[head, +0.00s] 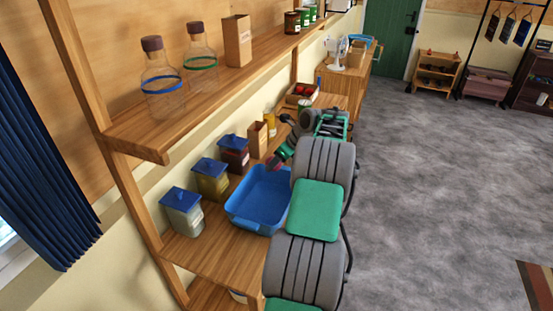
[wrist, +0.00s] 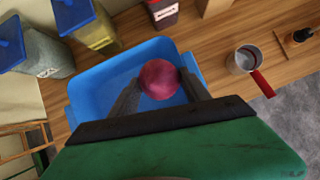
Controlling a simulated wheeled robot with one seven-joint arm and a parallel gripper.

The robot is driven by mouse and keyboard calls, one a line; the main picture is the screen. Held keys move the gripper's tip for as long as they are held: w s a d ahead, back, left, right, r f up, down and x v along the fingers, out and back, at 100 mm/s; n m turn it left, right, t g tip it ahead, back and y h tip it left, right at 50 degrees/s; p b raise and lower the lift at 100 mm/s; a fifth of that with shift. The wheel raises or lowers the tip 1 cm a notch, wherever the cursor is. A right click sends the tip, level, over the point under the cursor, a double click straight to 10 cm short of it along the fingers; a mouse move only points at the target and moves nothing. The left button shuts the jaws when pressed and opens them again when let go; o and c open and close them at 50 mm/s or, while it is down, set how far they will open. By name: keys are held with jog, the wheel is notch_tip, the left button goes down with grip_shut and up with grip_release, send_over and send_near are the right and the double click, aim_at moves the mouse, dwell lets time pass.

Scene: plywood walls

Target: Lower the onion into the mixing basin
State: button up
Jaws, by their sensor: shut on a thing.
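The onion is a round, dark red-purple ball (wrist: 159,80) in the wrist view, held between the two dark fingers of my gripper (wrist: 160,88). It appears over the blue mixing basin (wrist: 90,92); its height above the basin floor is hard to tell. In the head view the blue basin (head: 240,222) sits on the wooden shelf, and its right side is hidden behind my arm. My gripper (head: 279,157) is partly hidden there, near the basin's far end. I cannot make out the onion clearly in the head view.
Blue-lidded jars (head: 183,212) stand in a row left of the basin. A small pot with a red handle (wrist: 243,61) stands right of the basin in the wrist view. An upper shelf with glass bottles (head: 162,83) runs above the jars.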

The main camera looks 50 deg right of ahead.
jog(key=shift+f, duration=2.8)
jog(key=shift+f+b, duration=0.85)
jog(key=shift+f, duration=1.9)
jog(key=o, duration=1.5)
